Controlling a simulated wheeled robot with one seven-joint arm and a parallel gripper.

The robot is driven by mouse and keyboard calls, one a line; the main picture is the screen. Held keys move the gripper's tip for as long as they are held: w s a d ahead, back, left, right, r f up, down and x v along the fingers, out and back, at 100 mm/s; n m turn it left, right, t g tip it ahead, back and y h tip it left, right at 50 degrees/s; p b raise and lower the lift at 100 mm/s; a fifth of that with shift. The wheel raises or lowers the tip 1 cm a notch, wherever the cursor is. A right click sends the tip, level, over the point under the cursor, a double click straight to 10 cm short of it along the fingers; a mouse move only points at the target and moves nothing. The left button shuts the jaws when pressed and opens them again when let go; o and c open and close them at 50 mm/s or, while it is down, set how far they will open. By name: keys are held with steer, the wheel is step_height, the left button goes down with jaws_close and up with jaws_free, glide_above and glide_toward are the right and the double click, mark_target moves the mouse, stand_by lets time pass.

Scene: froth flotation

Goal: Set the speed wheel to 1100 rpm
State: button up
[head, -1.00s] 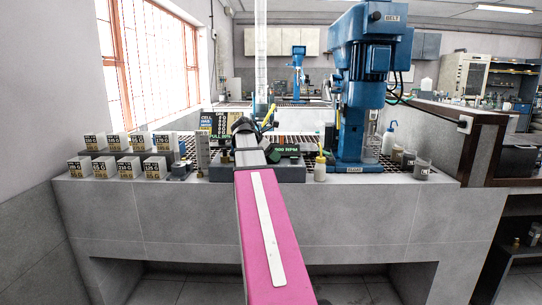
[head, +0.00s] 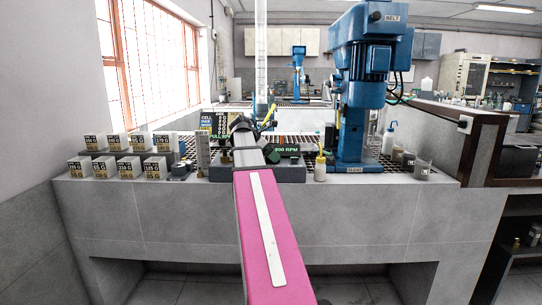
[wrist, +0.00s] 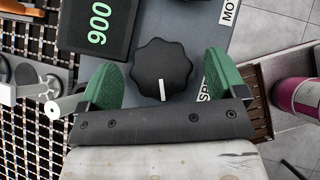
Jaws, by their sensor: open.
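The speed wheel (wrist: 161,66) is a black lobed knob with a white pointer mark, on a grey panel in the wrist view. Beside it a dark display (wrist: 97,27) shows 900 in green; in the head view the display (head: 290,151) reads 900 RPM. My gripper (wrist: 163,70) is open, its two green fingers on either side of the wheel with gaps visible between them and the knob. A label starting "SP" is partly hidden by the right finger.
A blue flotation machine (head: 363,80) stands right of the panel. Several labelled blocks (head: 101,167) sit at the left of the bench.

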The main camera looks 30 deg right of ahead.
steer(key=v, duration=1)
steer(key=shift+a, duration=0.2)
steer(key=shift+s+r, duration=0.1)
